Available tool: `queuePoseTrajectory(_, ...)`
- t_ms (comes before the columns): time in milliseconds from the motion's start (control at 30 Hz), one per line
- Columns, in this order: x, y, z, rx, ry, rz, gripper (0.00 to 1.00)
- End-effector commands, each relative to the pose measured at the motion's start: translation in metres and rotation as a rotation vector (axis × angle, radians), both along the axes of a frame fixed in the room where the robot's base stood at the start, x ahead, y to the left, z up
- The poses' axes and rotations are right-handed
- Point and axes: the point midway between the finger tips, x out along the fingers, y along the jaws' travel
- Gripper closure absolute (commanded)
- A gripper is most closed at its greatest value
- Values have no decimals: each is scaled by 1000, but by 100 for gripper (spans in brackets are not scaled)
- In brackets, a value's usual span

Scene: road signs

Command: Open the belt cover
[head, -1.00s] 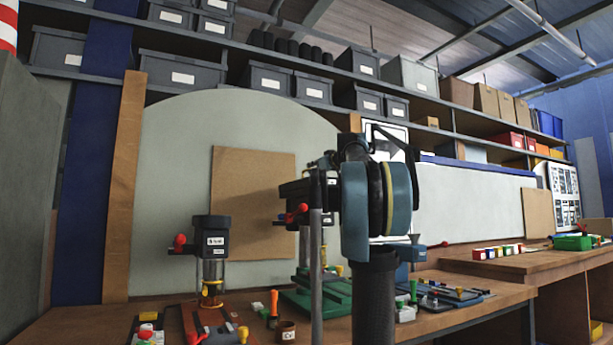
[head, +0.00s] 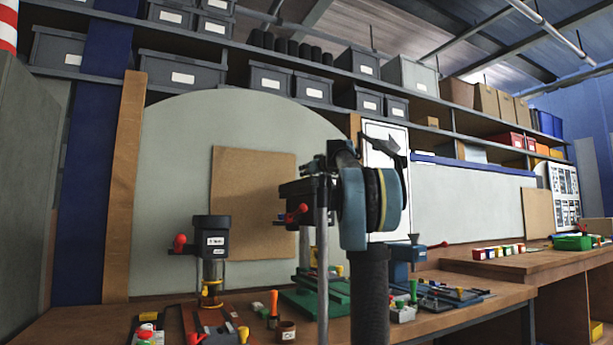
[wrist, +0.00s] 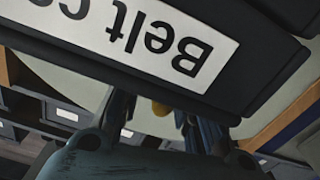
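In the wrist view, a dark box-shaped cover with a white label (wrist: 160,38) fills the top; its upside-down text reads "Belt c…" and is cut off. My gripper (wrist: 155,118) is below the cover in that picture, its two fingers apart. My fingertips cannot be made out there.
Another small press (head: 212,238) with a clear column stands to the left on the wooden bench. An orange-handled tool (head: 273,305) and a brown cup (head: 286,330) are near its base. A blue machine (head: 409,255) stands right of my arm. Shelves of grey bins run above.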

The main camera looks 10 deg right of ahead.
Motion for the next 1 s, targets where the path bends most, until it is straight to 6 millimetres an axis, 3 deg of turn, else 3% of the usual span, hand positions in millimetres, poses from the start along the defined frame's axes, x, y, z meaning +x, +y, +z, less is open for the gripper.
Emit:
queuePoseTrajectory(33, 0, 0, 0, 0, 0, 0, 82)
queuePoseTrajectory(100, 0, 0, 0, 0, 0, 0, 97)
queuePoseTrajectory(133, 0, 0, 0, 0, 0, 0, 100)
queuePoseTrajectory(567, 1, -2, 4, 30, 10, 1, 100)
queuePoseTrajectory(1000, 11, -32, 37, 320, 103, -1, 100)
